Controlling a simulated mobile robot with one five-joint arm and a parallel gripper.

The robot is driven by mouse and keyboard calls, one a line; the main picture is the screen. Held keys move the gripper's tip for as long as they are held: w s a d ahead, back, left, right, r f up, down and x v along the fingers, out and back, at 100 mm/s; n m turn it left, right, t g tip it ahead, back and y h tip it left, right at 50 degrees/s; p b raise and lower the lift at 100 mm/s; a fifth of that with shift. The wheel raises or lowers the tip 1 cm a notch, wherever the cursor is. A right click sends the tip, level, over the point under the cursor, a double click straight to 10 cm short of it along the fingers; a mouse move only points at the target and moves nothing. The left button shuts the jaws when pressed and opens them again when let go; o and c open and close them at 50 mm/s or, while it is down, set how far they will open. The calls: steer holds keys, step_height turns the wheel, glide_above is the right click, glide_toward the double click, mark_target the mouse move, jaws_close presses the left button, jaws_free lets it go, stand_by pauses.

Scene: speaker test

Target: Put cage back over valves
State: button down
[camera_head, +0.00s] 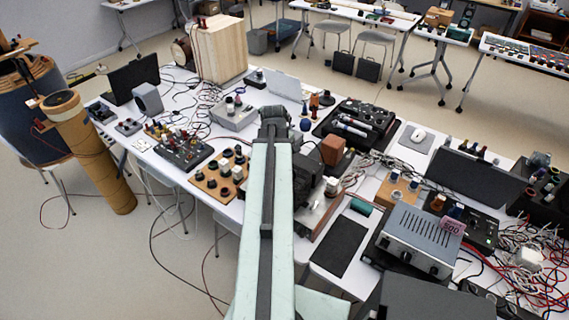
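My pale green arm reaches from the bottom centre over the white table. My gripper (275,128) is a small dark shape at its far end, and I cannot make out whether its fingers are open or shut. I cannot clearly identify any valves.
A wooden board with dark knobs (220,174) lies left of the arm. A black mat (340,246) lies between arm and silver box. A black case (357,124), a dark panel (474,180) and tangled cables (525,275) crowd the right. A wooden cabinet (219,50) stands behind.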

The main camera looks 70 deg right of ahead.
steer(key=shift+f, duration=0.3)
steer(key=c, duration=1.4)
jaws_free()
steer(key=shift+c, duration=0.2)
step_height(320, 180, up, 8)
steer(key=a+p, duration=0.1)
steer(key=p, duration=0.6)
steer(key=shift+w+a+f, duration=0.15)
steer(key=shift+w+a, duration=0.05)
steer(key=shift+a, duration=0.05)
